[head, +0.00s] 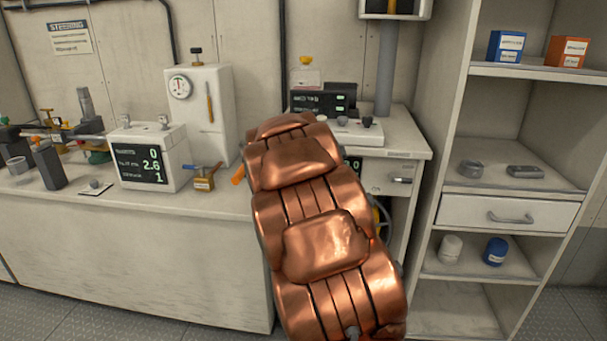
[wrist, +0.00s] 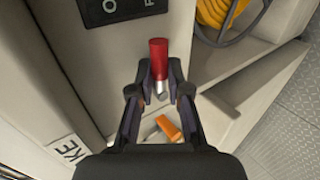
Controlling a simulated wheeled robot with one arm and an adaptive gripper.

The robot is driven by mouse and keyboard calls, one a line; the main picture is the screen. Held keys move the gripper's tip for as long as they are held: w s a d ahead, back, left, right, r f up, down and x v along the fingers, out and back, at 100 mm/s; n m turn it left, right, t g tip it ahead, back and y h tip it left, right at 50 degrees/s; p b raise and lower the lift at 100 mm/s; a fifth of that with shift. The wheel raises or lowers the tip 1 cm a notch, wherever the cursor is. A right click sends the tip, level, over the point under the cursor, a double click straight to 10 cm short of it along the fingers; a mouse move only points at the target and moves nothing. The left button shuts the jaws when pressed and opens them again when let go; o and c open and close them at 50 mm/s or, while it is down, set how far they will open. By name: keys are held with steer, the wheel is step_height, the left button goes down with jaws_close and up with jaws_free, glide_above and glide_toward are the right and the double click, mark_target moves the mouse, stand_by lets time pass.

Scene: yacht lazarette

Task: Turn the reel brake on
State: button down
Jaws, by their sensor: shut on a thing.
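In the wrist view, my gripper (wrist: 160,84) is closed around a lever with a red grip (wrist: 158,58) and a metal lower end. The red grip sticks out beyond the fingertips. A white label (wrist: 70,150) at the lower left shows only the letters "KE". A dark panel with white lettering (wrist: 118,10) is cut off at the top. The yellow coiled line on a reel (wrist: 222,10) is at the upper right; a little yellow (head: 376,215) shows behind my arm in the head view. In the head view, my copper arm hides my gripper and the lever.
An orange handle (wrist: 168,128) lies just below the fingers in the wrist view. In the head view, a long workbench (head: 130,245) with instruments runs along the left. An open shelf unit (head: 450,165) stands close on the right.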

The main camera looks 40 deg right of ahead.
stand_by(0.3)
steer(key=c, duration=1.1)
jaws_free()
steer(key=shift+v, duration=6.05)
steer(key=shift+d, duration=0.1)
